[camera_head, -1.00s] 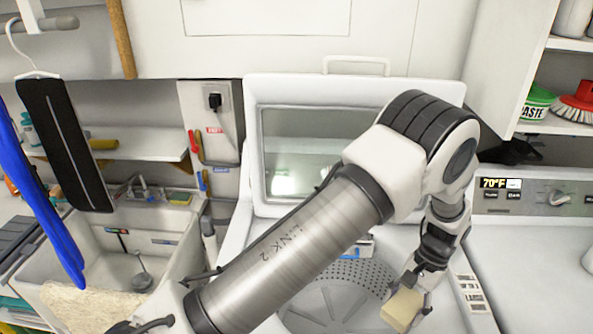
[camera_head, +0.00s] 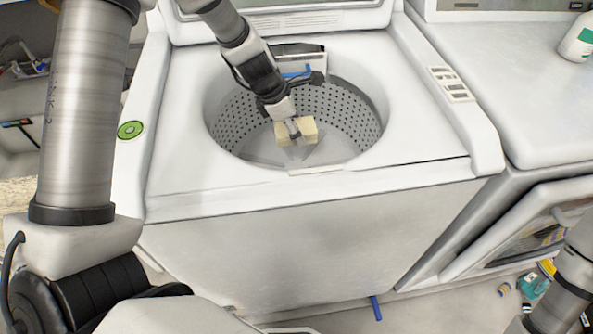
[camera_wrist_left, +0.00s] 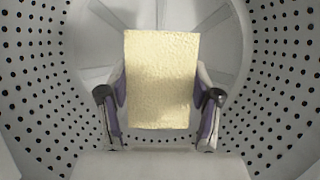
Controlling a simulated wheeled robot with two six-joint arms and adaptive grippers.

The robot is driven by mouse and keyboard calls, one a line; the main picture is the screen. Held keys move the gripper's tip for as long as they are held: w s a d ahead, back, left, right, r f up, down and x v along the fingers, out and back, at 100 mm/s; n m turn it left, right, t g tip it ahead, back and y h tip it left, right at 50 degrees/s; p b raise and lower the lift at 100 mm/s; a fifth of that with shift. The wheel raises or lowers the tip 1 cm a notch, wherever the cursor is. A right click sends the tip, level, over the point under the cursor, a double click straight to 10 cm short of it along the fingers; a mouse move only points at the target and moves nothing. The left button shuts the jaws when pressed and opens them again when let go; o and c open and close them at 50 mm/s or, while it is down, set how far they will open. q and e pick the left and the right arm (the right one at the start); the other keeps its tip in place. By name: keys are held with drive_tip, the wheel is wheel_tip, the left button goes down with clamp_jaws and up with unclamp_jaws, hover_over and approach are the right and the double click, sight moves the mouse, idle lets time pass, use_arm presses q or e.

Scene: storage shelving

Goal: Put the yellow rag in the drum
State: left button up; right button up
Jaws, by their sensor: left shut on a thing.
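The yellow rag (camera_head: 309,131), a pale yellow folded block, is in my left gripper (camera_head: 294,129) inside the opening of the washer drum (camera_head: 345,112). My left gripper is shut on it from both sides, as the left wrist view shows, with the rag (camera_wrist_left: 162,75) between the two fingers. The perforated drum wall (camera_wrist_left: 265,75) surrounds the rag and gripper in that view. The rag appears held above the drum bottom, but I cannot tell the exact gap. My right gripper is not in view.
The washer lid (camera_head: 310,18) stands open behind the drum. A blue piece (camera_head: 298,73) sits at the back rim. A white machine (camera_head: 500,80) with a bottle (camera_head: 579,40) on top stands at right. Small items, including a teal one (camera_head: 533,284), lie on the floor at lower right.

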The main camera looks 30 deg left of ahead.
use_arm(q)
wheel_tip(320, 180, down, 9)
drive_tip(key=b, duration=0.4)
drive_tip(key=shift+a+f+b, duration=0.1)
drive_tip(key=shift+f+b, duration=0.1)
drive_tip(key=shift+b, duration=0.1)
drive_tip(key=shift+r, duration=0.1)
drive_tip(key=shift+f+b, duration=0.4)
drive_tip(key=shift+f, duration=0.25)
drive_tip(key=o, duration=1.1)
drive_tip(key=shift+o, duration=0.2)
